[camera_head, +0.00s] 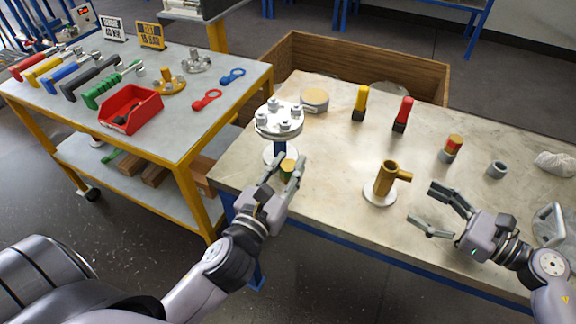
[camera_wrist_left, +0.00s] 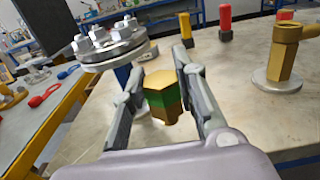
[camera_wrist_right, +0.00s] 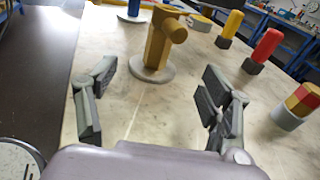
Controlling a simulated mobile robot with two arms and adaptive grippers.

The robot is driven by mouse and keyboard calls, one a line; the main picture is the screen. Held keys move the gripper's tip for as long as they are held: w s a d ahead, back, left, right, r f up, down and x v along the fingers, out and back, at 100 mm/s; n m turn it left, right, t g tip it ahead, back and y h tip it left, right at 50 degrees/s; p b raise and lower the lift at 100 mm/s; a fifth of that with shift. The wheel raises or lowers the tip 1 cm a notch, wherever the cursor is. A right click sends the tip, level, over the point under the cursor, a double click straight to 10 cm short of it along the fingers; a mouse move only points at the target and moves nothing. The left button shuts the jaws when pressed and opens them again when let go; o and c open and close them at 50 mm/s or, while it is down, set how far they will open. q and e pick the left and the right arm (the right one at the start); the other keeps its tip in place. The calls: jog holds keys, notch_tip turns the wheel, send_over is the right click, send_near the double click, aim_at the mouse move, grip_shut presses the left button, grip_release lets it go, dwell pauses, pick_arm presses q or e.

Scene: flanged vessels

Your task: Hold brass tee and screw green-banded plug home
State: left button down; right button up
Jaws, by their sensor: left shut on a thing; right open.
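The brass tee (camera_head: 386,178) stands upright on a round white base on the pale bench, its side branch pointing right; it also shows in the right wrist view (camera_wrist_right: 158,48). My right gripper (camera_head: 423,207) is open and empty to the right of the tee, not touching it. My left gripper (camera_head: 277,172) is shut on the green-banded plug (camera_wrist_left: 162,96), a brass hex piece with a green band. The plug is held upright near the bench's left front edge, in front of the flanged vessel (camera_head: 280,118). It is partly hidden by the fingers in the head view.
Yellow (camera_head: 360,103) and red (camera_head: 403,114) handled tools stand behind the tee. A red-banded plug (camera_head: 454,143) and a grey cup (camera_head: 497,169) stand to the right. A side table (camera_head: 190,120) holds tools and a red bin (camera_head: 131,108). Bench between the vessel and tee is clear.

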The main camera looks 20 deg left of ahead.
aim_at(391, 185)
pick_arm(q)
jog(key=shift+s+r+p, duration=0.15)
jog(key=shift+r+p, duration=0.5)
jog(key=shift+r, duration=0.15)
pick_arm(e)
jog(key=x, duration=0.4)
jog(key=shift+a+r, duration=0.2)
jog(key=shift+a, duration=0.25)
pick_arm(q)
jog(key=shift+f+b, duration=0.5)
pick_arm(e)
jog(key=x, duration=0.3)
jog(key=shift+f, duration=0.2)
pick_arm(q)
jog(key=shift+f, duration=0.15)
pick_arm(e)
jog(key=shift+w+a, duration=0.3)
jog(key=shift+a, duration=0.4)
jog(key=shift+c, duration=0.4)
jog(key=c, duration=1.5)
jog(key=shift+o, duration=0.2)
